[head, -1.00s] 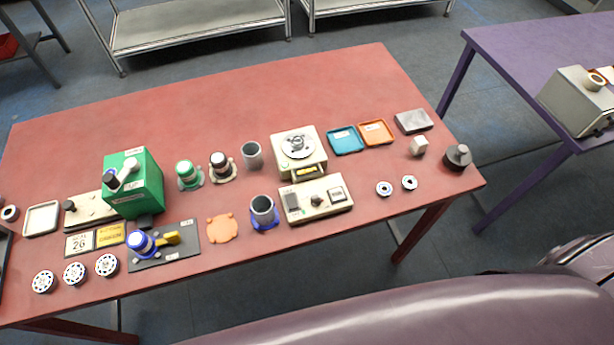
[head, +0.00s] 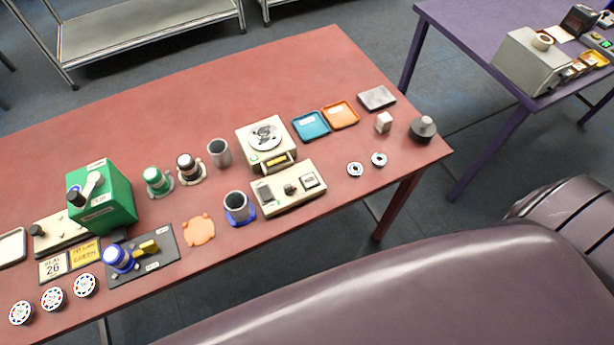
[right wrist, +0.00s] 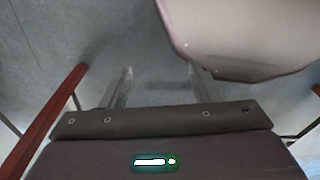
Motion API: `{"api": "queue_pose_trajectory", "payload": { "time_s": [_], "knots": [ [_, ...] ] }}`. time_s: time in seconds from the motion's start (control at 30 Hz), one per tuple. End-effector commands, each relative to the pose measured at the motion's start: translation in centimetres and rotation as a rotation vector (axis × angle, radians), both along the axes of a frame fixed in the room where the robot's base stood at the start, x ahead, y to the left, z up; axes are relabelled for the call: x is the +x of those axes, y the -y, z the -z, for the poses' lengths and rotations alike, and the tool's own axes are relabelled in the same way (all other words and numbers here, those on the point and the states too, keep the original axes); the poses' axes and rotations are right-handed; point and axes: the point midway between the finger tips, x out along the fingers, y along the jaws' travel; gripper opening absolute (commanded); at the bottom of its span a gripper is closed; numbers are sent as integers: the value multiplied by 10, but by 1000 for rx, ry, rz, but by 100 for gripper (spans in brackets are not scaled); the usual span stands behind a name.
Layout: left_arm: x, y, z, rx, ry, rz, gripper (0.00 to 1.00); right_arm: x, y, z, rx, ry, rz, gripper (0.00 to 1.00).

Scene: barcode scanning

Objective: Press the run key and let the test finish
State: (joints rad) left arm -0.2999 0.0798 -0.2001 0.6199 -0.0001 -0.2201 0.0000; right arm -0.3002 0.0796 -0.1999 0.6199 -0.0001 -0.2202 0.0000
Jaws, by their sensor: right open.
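A cream control box (head: 289,189) sits on the red table near its front edge. It has a dark panel at its left, a dark knob in the middle and a light labelled key (head: 309,180) at its right; the label is too small to read. Behind it is a cream tester (head: 266,142) with a round metal disc on top and a yellow strip on its front. My right gripper (right wrist: 159,75) is open and empty in the right wrist view, over the floor beside the red table's edge. My left gripper is in neither view.
Left of the control box stand a grey cup in a blue ring (head: 237,207) and an orange plate (head: 199,229). A green machine (head: 101,196) is further left. Teal (head: 311,125) and orange (head: 341,114) trays lie behind right. Small discs (head: 355,169) lie to the right.

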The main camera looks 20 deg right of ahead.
Motion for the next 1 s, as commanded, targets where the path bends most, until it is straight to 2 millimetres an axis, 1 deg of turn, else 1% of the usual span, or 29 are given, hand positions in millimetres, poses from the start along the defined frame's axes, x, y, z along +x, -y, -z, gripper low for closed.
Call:
{"api": "queue_pose_trajectory", "payload": {
  "time_s": [0.43, 0.47, 0.87, 0.9, 1.0],
  "knots": [
    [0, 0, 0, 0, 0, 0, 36, 0, 0, 0, 0, 0, 0, 57],
    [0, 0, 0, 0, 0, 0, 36, 0, 0, 0, 0, 0, 0, 54],
    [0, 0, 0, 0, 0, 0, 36, 0, 0, 0, 0, 1, 0, 2],
    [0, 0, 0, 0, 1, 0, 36, 0, 0, 0, -1, 1, 0, 0],
    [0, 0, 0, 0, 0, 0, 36, 0, 0, 0, -1, 1, 0, 0]
  ]
}}
